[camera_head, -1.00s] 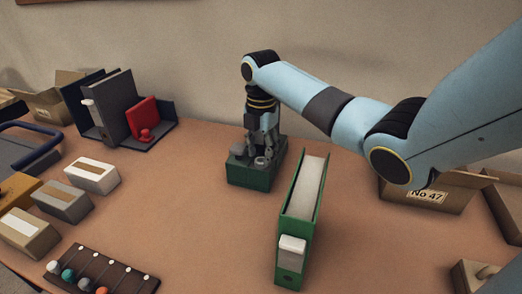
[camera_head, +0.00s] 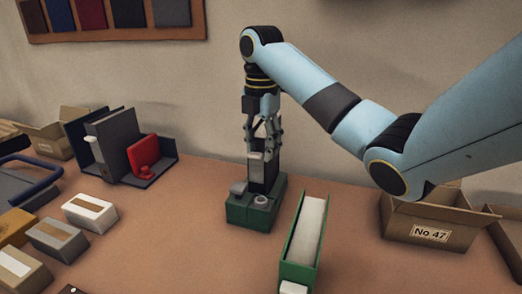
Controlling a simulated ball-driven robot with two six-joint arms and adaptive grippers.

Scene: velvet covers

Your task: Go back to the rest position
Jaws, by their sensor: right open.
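My right gripper (camera_head: 263,138) is open and points down at the middle of the table. Its fingertips are around or just above the top of a dark upright piece with a light grey face (camera_head: 257,172); I cannot tell whether they touch it. That piece stands in a green block (camera_head: 250,214) on the table, which also carries a small grey lump and a pale ring. My right arm reaches in from the right edge. My left gripper is not in view.
A green binder (camera_head: 302,245) stands right of the block. A carton marked No 47 (camera_head: 430,233) is at right. Grey binders (camera_head: 107,143) and a red item (camera_head: 143,155) stand at back left. Several small boxes (camera_head: 55,238) lie front left. A swatch board (camera_head: 118,14) hangs behind.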

